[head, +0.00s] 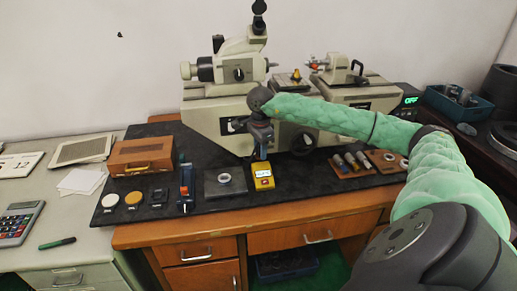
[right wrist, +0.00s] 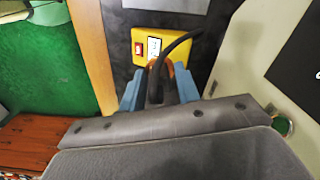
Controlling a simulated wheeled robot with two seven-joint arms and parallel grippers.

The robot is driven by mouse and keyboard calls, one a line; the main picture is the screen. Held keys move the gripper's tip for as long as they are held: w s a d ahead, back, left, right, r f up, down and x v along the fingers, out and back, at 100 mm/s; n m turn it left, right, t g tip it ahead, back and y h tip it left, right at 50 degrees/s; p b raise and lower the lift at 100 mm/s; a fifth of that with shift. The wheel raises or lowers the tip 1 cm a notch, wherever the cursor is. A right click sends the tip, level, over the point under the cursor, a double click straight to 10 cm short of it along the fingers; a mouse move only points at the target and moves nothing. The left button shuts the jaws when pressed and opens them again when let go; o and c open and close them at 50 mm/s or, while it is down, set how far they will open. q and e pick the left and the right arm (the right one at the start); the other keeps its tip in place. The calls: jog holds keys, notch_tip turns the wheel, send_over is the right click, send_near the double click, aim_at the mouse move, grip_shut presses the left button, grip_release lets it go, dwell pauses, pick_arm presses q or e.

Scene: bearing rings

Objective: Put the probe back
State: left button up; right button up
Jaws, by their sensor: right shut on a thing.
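My right gripper (head: 261,153) hangs upright just behind the small yellow box (head: 262,171) on the black mat. In the right wrist view its blue fingers (right wrist: 158,92) are shut on a dark, slim thing, which looks like the probe (right wrist: 155,88). A black cable (right wrist: 178,45) curves up from it across the yellow box (right wrist: 155,46), which has a red switch and a white label. The probe's lower end is hidden by the gripper. A blue and black stand (head: 186,187) with a red part is farther left on the mat. My left gripper is out of view.
A grey plate with a ring (head: 224,178) lies between the stand and the yellow box. A large beige measuring machine (head: 215,115) stands close behind. Wooden trays of small parts (head: 352,162) are to the right; a wooden case (head: 141,155) is at left.

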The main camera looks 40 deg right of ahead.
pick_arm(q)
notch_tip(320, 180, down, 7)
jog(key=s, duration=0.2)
pick_arm(e)
jog(key=shift+w+d+f+m+b, duration=0.3)
jog(key=shift+w+d+f+m, duration=0.15)
jog(key=shift+f+m, duration=0.25)
jog(key=shift+w+d+f+m+b, duration=0.3)
jog(key=shift+d+f+m+b, duration=0.15)
jog(key=shift+f, duration=0.4)
jog(key=shift+w+d+f+m+b, duration=0.2)
jog(key=shift+w+d+f+m, duration=0.2)
jog(key=shift+f+m, duration=0.3)
jog(key=shift+f+b, duration=0.45)
jog(key=shift+f, duration=0.15)
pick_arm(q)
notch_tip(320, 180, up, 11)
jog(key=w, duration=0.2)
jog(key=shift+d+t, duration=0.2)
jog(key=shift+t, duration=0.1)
